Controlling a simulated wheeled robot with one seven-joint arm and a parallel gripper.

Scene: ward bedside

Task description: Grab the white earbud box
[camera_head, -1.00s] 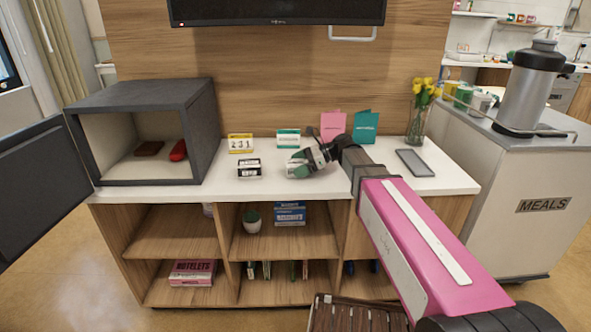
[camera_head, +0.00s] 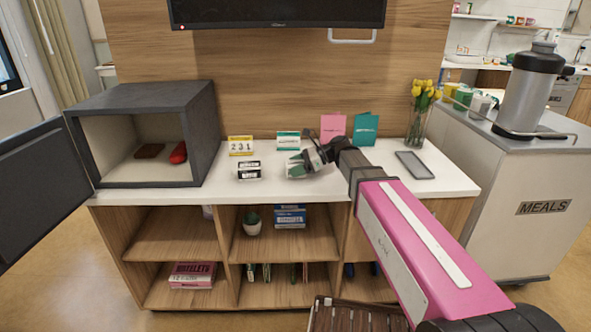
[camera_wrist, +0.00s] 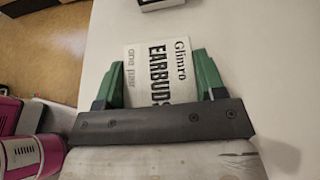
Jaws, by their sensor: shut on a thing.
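The white earbud box (camera_wrist: 158,66) lies between the two green fingers of my gripper (camera_wrist: 160,80) in the wrist view. Its face reads "Glimro EARBUDS one pair" in dark print. The fingers stand against its two sides, and its lower end is hidden behind the dark gripper body. In the head view my gripper (camera_head: 298,165) is low over the white counter, right of a black-and-white box (camera_head: 249,171). The earbud box is mostly hidden by the gripper there. I cannot tell whether it is clear of the counter.
The white counter (camera_head: 340,185) also bears a yellow number card (camera_head: 241,146), a green-and-white box (camera_head: 288,141), pink (camera_head: 333,127) and teal (camera_head: 366,129) cards, a flower vase (camera_head: 416,127) and a grey tray (camera_head: 414,164). An open dark cabinet (camera_head: 211,125) stands at the left.

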